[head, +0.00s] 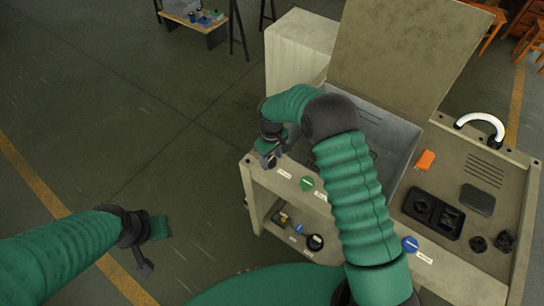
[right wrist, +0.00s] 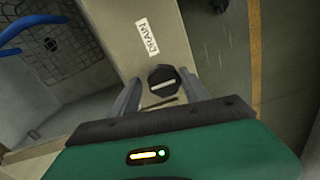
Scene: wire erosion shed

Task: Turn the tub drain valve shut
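The drain valve (right wrist: 162,80) is a dark knob with a white bar across its face, beside a white DRAIN label (right wrist: 147,37) on a beige ledge. The bar lies roughly crosswise to the label's lettering. My right gripper (right wrist: 159,76) is open, with one finger on each side of the knob; I cannot tell whether they touch it. In the head view my right gripper (head: 268,152) is at the left end of the machine's front ledge and hides the valve. The grey tub (head: 398,132) lies behind it.
A green knob (head: 306,184) and a blue knob (head: 410,243) sit farther along the ledge. A raised lid (head: 400,50) stands behind the tub. A black tray (head: 433,214) and an orange item (head: 425,160) lie on the right top. The floor at left is clear.

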